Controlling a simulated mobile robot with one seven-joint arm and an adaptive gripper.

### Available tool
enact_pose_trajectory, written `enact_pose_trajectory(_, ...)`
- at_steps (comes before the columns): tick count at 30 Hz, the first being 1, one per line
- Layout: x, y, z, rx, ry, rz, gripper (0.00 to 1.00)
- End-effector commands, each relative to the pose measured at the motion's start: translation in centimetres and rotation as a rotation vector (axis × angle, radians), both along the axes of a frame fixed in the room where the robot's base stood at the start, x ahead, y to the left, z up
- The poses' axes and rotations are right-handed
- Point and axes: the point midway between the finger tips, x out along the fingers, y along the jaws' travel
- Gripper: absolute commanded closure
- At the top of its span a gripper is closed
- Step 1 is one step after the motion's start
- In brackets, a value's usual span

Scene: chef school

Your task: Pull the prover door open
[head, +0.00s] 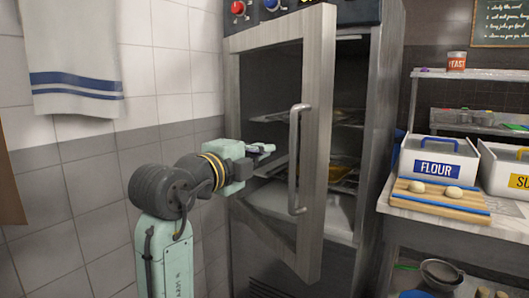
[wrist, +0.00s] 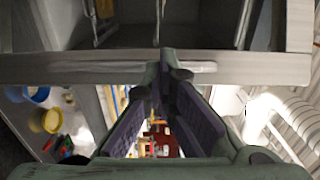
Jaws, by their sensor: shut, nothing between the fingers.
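The prover (head: 390,90) is a tall steel cabinet. Its door (head: 318,110) stands partly open, swung out toward me, with its free edge on the right. The vertical bar handle (head: 296,160) is on that edge. My gripper (head: 266,148) is shut and empty, left of the handle in front of the door's window. In the wrist view my fingertips (wrist: 174,66) are together and overlap the pale door frame (wrist: 80,68) and what looks like the handle (wrist: 203,67). I cannot tell whether they touch.
Racks with trays (head: 340,172) show inside the prover. A tiled wall (head: 90,200) with a hanging towel (head: 72,50) is close on the left.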

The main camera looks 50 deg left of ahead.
Motion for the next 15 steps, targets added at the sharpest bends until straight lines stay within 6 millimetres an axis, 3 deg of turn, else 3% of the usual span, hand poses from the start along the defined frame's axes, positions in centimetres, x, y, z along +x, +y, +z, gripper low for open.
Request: enact_pose_trajectory(15,-1.9,1.3,0.0,-0.001,0.001,0.001,1.0)
